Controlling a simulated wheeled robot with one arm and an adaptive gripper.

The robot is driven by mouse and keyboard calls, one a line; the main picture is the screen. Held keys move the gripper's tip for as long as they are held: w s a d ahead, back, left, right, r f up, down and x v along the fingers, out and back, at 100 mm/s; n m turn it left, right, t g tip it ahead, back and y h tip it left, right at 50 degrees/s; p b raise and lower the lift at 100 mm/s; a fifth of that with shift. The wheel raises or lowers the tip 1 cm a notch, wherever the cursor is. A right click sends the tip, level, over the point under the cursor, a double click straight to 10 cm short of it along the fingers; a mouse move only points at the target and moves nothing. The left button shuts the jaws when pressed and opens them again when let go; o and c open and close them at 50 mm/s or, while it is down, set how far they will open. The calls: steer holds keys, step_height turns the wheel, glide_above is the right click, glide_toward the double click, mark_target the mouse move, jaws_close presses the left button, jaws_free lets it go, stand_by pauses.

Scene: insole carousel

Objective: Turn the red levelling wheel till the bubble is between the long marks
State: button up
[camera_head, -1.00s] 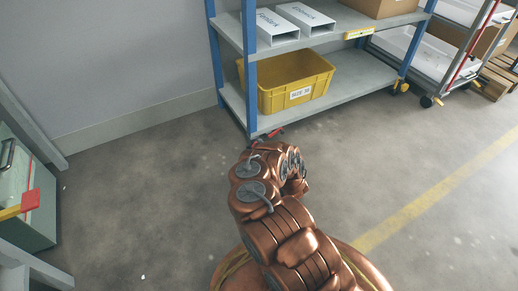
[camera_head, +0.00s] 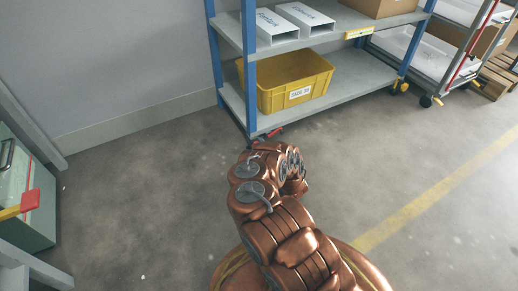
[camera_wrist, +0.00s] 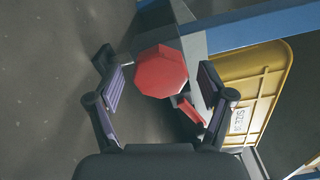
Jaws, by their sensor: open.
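The red levelling wheel (camera_wrist: 161,72) is an eight-sided knob in the wrist view, at the foot of the shelf. My gripper (camera_wrist: 155,74) is open, with one finger on either side of the wheel; I cannot tell whether either finger touches it. In the head view my arm covers most of this spot, and only a little red (camera_head: 275,132) shows at the shelf foot. A small yellow strip (camera_head: 358,33) on the shelf's front edge may be the level. Its bubble and marks are too small to read.
The blue-posted shelf (camera_head: 350,87) holds a yellow bin (camera_head: 297,82) on its lower board, close to my gripper. A red lever (camera_wrist: 188,109) sits beside the wheel. A trolley (camera_head: 432,58) stands at the right and a green cabinet (camera_head: 30,225) at the left. Floor between is clear.

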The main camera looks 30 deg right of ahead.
steer(key=s, duration=1)
steer(key=shift+a, duration=0.3)
steer(key=shift+s+a, duration=0.2)
steer(key=shift+s, duration=0.8)
